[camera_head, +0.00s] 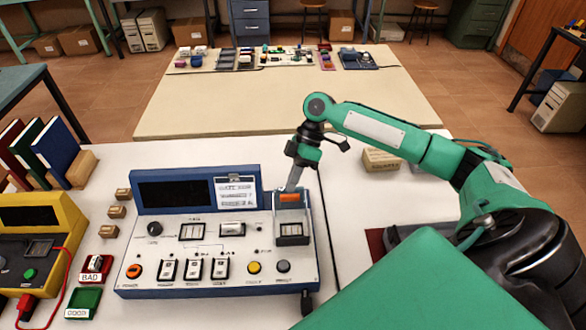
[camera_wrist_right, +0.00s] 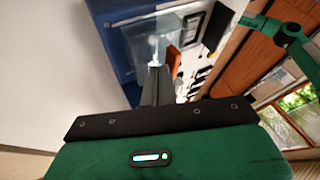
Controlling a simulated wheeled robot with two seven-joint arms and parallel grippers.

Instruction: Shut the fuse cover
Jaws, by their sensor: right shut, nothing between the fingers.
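The blue-and-white test panel (camera_head: 140,285) stands on the white table. At its right end is a dark-framed fuse bay (camera_head: 292,240). A see-through fuse cover (camera_head: 280,207) appears to stand raised at the back of the bay, with an orange piece (camera_head: 289,197) showing there. My right gripper (camera_head: 291,189) is shut and empty, pointing down at the top of the cover. In the right wrist view the fingertips (camera_wrist_right: 155,68) are close to the clear cover (camera_wrist_right: 172,35); I cannot tell whether they touch. My left gripper is not in view.
A yellow meter (camera_head: 30,215) with a red lead, small red and green trays (camera_head: 83,303) and wooden blocks lie left of the panel. Books stand behind them. A second table (camera_head: 190,115) stands beyond.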

